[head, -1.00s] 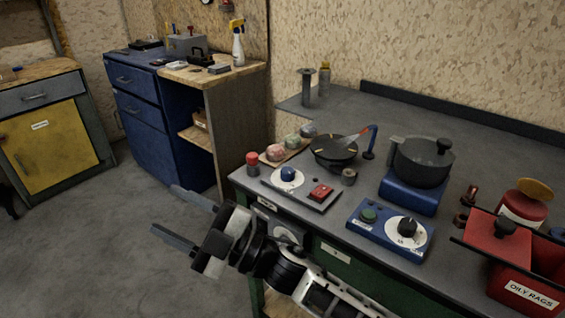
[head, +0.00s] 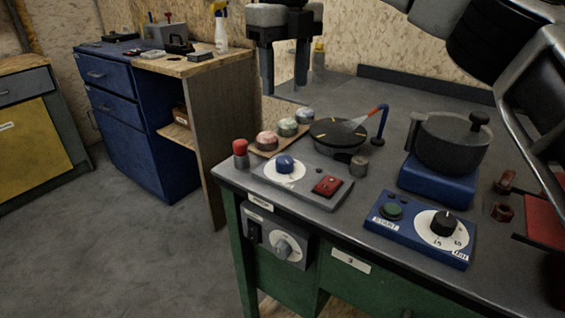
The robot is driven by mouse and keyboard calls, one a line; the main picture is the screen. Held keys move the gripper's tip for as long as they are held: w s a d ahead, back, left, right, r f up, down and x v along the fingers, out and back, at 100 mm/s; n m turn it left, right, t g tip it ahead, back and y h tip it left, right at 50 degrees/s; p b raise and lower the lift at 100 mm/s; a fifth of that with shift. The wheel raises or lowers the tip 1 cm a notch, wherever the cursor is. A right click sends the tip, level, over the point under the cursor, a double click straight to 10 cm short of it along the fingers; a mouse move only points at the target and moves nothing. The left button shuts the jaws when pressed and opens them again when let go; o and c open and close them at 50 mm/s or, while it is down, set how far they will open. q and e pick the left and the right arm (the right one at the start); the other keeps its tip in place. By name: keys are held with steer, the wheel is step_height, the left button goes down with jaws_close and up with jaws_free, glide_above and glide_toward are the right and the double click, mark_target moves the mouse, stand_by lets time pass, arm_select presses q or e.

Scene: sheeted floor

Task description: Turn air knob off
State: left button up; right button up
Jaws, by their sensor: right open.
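Three knobs with white dials show, and I cannot read which is the air knob. A blue knob (head: 285,164) sits on a grey panel on the bench top. A grey knob (head: 284,247) is on a grey box fixed under the bench's front edge. A black knob (head: 444,223) is on a blue box with a green button. My right gripper (head: 284,84) is at the top, fingers pointing down and apart, empty. In the picture it is above the blue knob, clear of all the knobs. My left gripper is out of view.
The same panel has a red switch (head: 327,185). A red-capped item (head: 240,152) stands left of it. A pan (head: 338,133) and a pot (head: 452,142) are behind. My right arm fills the upper right. Open floor (head: 120,250) lies left of the bench.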

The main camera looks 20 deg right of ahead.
mark_target(285, 159)
step_height(285, 159, down, 16)
steer(key=shift+r+b, duration=0.25)
steer(key=shift+b, duration=0.7)
steer(key=shift+c, duration=0.3)
steer(key=shift+s, duration=0.1)
steer(key=c, duration=0.9)
